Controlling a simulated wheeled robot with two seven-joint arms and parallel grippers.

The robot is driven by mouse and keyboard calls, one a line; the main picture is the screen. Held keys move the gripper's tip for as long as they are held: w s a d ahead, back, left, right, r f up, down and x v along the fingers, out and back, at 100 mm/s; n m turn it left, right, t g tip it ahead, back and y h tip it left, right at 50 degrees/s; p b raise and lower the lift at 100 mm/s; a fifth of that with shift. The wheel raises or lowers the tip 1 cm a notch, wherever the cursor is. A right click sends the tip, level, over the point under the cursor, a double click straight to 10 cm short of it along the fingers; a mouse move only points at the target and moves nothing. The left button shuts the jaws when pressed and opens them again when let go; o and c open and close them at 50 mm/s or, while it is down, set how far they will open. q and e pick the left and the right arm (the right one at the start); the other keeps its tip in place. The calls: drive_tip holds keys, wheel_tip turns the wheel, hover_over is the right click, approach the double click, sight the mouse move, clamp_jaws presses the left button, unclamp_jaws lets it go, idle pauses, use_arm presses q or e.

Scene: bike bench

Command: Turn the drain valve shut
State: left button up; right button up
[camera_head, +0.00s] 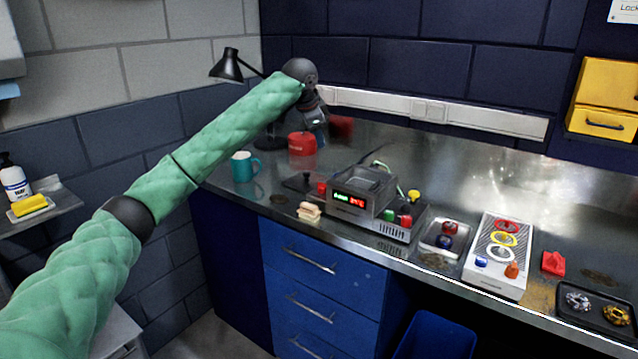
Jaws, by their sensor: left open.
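My left arm in its green sleeve reaches across the picture to the back of the bench. My left gripper (317,122) is there, dark and small, pointing down beside a red container (301,144). It is open and I see nothing between its fingers. The drain valve cannot be made out for certain. A grey unit with a lit display (360,199) stands on the bench, with a yellow knob (414,196) and red and green parts at its right side. My right gripper is not in view.
A teal mug (243,166) and a sandwich-like item (309,212) stand near the front edge. A black lamp (229,67) is behind my arm. A panel with coloured rings (498,255), a small tray (434,252) and a dark tray (588,330) lie right. The back right is clear.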

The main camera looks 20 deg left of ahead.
sight(319, 183)
use_arm(q)
drive_tip(key=shift+d+f+m+g+h+p, duration=0.2)
drive_tip(key=shift+f+m+g+h, duration=0.6)
drive_tip(key=shift+f, duration=1.8)
drive_tip(key=shift+d+f+m+g+h+p, duration=0.1)
drive_tip(key=shift+f+m+g+h+p, duration=0.25)
drive_tip(key=shift+f+m+g, duration=1.5)
drive_tip(key=shift+d+f+m+t+h+p, duration=0.15)
drive_tip(key=shift+f+m+h, duration=0.45)
drive_tip(key=shift+f, duration=2.7)
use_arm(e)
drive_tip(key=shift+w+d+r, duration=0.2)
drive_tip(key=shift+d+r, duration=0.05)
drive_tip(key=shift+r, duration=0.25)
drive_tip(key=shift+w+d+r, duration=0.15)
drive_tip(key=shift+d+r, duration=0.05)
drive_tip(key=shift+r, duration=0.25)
